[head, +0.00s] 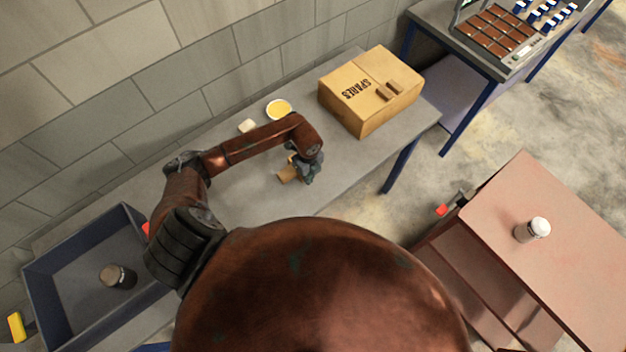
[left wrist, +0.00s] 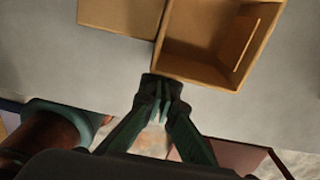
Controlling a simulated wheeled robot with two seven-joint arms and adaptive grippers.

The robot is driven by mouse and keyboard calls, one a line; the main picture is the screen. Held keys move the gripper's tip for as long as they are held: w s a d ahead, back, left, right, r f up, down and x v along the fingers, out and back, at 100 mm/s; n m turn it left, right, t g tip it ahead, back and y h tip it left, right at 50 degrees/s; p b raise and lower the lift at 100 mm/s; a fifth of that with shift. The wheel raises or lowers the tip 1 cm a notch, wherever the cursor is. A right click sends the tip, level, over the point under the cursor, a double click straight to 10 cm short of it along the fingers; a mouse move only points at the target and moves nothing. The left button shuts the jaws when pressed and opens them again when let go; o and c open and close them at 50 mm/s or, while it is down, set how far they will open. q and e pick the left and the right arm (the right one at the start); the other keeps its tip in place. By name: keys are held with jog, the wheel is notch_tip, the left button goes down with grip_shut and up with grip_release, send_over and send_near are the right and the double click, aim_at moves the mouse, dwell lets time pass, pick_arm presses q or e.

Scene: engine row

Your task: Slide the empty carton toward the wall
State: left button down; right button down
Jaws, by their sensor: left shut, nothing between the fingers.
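A small brown cardboard carton (head: 288,174) lies on the grey bench, partly hidden by my left gripper (head: 308,174) in the head view. In the left wrist view the open, empty inside of the carton (left wrist: 212,42) faces the camera. A flat brown cardboard panel (left wrist: 118,14) lies left of it; I cannot tell if it is a flap. My left gripper (left wrist: 160,82) is shut and empty, with its fingertips close to the carton's near left edge. I cannot tell if they touch. My right gripper is not in view.
A large closed SPARES box (head: 372,88) stands on the bench (head: 255,190) to the right. A yellow-filled dish (head: 279,109) and a whitish block (head: 247,126) sit near the wall (head: 170,90). A blue tray (head: 70,268) is at left, a reddish cart (head: 560,270) at right.

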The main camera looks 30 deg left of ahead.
pick_arm(q)
jog(key=shift+w+a, duration=0.1)
jog(key=shift+a, duration=0.1)
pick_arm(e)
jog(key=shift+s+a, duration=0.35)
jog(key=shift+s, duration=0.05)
